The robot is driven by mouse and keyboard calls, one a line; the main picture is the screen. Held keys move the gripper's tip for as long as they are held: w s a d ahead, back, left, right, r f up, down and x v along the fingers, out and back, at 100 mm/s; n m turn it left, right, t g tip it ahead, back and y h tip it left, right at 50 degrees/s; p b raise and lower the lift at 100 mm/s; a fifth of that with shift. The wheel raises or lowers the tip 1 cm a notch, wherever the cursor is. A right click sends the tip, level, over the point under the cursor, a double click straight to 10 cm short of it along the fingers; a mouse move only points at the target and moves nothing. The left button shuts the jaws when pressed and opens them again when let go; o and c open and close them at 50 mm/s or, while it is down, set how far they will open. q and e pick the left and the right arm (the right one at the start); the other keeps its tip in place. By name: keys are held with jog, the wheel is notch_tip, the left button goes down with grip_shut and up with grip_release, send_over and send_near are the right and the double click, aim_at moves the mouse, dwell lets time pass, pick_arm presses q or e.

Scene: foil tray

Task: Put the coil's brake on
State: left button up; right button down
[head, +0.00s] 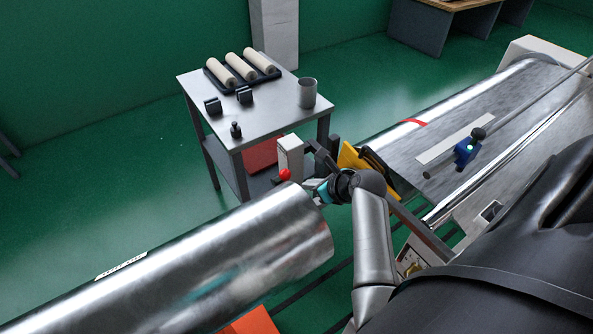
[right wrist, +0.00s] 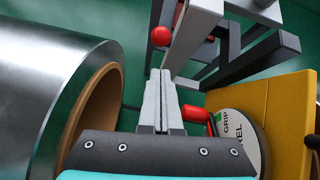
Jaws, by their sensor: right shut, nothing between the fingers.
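The large shiny foil coil (head: 170,265) lies across the lower left in the head view. In the right wrist view the coil (right wrist: 45,75) shows its brown core at the end. A red ball knob (head: 285,174) is by a pale post near the coil's far end. The red ball (right wrist: 161,36) also shows just beyond my fingertips in the right wrist view. My right gripper (right wrist: 160,75) is shut and empty, its fingers pointing toward the ball; I cannot tell whether they touch it. It also shows beside the coil's end in the head view (head: 312,188). My left gripper is not in view.
A round dial (right wrist: 235,140) marked "GRIP" and a red handle (right wrist: 195,114) sit by a yellow plate (right wrist: 285,110), right of my fingers. A grey cart (head: 260,125) with rolls and a metal cup stands behind. A machine bed (head: 460,110) lies right.

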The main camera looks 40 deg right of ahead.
aim_at(281, 178)
pick_arm(q)
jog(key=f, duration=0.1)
jog(key=b, duration=0.1)
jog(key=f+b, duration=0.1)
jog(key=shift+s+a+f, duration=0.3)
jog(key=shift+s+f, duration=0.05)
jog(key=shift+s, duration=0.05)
pick_arm(e)
jog(key=x, duration=0.8)
jog(key=shift+w, duration=0.15)
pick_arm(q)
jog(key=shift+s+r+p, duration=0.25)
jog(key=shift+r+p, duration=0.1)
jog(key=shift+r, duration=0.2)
pick_arm(e)
jog(key=shift+w+r+g, duration=0.25)
jog(key=shift+r+g, duration=0.05)
